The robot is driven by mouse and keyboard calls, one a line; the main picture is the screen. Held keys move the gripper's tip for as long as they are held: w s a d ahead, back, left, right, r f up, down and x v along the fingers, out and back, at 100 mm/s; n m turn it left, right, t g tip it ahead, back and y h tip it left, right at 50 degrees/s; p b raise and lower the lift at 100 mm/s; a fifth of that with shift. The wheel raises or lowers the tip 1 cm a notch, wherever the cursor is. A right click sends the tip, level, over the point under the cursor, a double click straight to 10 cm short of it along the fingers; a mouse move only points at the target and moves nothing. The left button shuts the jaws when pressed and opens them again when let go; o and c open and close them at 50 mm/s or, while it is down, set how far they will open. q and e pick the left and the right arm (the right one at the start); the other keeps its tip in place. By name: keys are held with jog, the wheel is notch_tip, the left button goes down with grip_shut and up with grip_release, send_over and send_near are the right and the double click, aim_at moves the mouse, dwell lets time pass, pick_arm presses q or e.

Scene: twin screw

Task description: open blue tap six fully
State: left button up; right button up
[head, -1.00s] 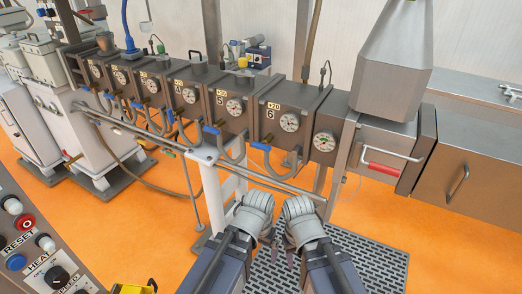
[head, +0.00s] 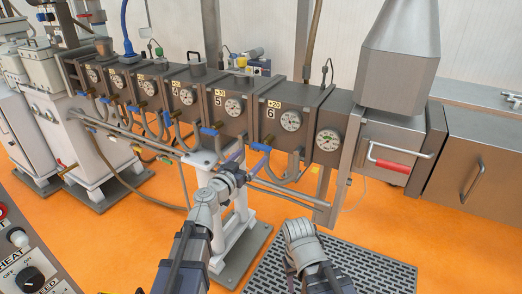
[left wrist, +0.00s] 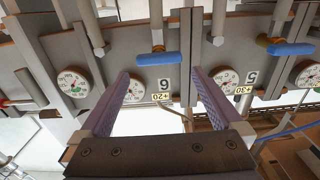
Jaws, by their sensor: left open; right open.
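Blue tap six (head: 261,147) is a blue lever on a pipe below the block marked 6 (head: 280,118). The lever lies roughly level, along the row of blocks. My left gripper (head: 247,160) is open and empty, just in front of it and slightly to its left. In the left wrist view the blue lever (left wrist: 158,58) appears between and beyond the two purple fingertips (left wrist: 161,76), apart from them as far as I can tell. My right gripper (head: 291,270) is low at the front, open and empty, its fingers mostly hidden by its wrist.
The blue tap of block 5 (head: 209,131) is close to the left, and more blue taps follow along the row. A white stand (head: 232,222) and horizontal rails (head: 285,189) lie below. A red-handled door (head: 393,165) is at the right.

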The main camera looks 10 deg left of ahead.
aim_at(259, 148)
pick_arm(q)
jog(key=shift+x, duration=3.95)
jog(key=shift+c, duration=0.2)
jog(key=c, duration=1)
jog(key=shift+o, duration=0.2)
